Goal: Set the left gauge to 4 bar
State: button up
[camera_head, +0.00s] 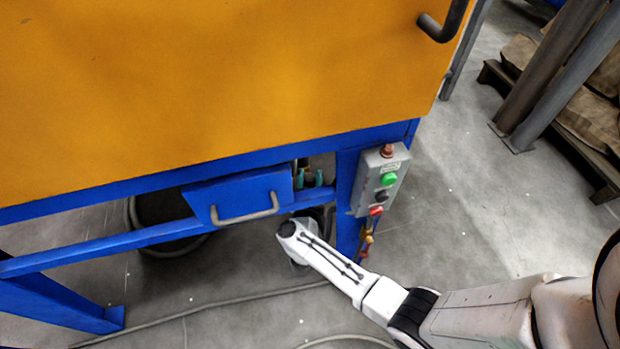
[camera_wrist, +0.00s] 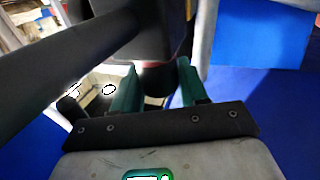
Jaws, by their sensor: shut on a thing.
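My gripper (camera_wrist: 157,75) has two green fingers, which are shut on a dark round knob-like part (camera_wrist: 157,80) in the wrist view. A dark body with a thin reddish line sits just beyond that part. In the head view the green fingertips (camera_head: 309,179) show in the gap behind the blue frame, right of the blue drawer. The held part cannot be made out there. No gauge face or needle can be read in either view. Small round outlines (camera_wrist: 109,90) show left of the fingers, too unclear to name.
The orange cabinet (camera_head: 200,90) stands on a blue frame (camera_head: 120,247) with a handled blue drawer (camera_head: 240,194). A grey control box (camera_head: 381,180) with coloured buttons and brass fittings (camera_head: 367,236) are close right of my gripper. A dark bar (camera_wrist: 65,75) crosses the wrist view's left.

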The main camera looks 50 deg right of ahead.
jog(key=shift+w+m+g+h+b, duration=0.15)
jog(key=shift+m+g+h+b, duration=0.5)
jog(key=shift+g, duration=0.45)
jog(key=shift+m+g+h+b, duration=0.45)
jog(key=shift+m+g, duration=0.3)
jog(key=shift+g, duration=0.25)
jog(key=o, duration=0.9)
jog(key=shift+o, duration=0.2)
jog(key=p+v, duration=0.2)
jog(key=v, duration=0.9)
